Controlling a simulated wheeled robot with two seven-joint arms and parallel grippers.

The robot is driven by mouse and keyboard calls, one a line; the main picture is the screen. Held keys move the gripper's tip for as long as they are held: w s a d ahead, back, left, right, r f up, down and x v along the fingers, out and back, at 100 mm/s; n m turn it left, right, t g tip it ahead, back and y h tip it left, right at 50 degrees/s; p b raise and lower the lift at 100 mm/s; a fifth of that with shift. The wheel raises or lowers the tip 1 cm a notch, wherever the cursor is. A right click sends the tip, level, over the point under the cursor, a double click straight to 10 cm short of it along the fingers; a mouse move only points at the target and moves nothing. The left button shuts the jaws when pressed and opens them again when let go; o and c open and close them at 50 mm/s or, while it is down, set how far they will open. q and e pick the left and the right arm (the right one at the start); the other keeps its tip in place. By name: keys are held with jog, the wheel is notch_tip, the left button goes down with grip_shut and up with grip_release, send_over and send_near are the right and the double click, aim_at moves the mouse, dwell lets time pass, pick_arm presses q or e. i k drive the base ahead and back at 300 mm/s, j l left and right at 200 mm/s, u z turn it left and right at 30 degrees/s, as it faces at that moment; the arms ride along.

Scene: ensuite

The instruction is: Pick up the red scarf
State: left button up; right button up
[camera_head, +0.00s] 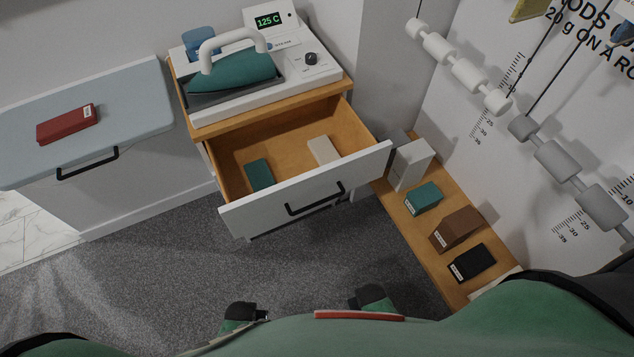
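The red scarf (67,124) looks like a flat, folded dark red block with a small pale label on its near right end. It lies on the pale blue-grey top (120,100) of a low cabinet at the left, with clear surface around it. Nothing touches or covers it.
A drawer (305,190) stands open, holding a teal block (259,175) and a white block (323,150). A wooden shelf (398,215) at right bears several folded blocks. Grey carpet (150,260) lies clear in front.

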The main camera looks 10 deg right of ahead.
aim_at(61, 125)
jog(key=u, duration=1.3)
jog(key=i+j, duration=0.1)
jog(key=j, duration=0.55)
jog(key=i+j+z, duration=0.1)
jog(key=j, duration=0.5)
jog(key=i+j, duration=0.1)
jog(key=j, duration=0.55)
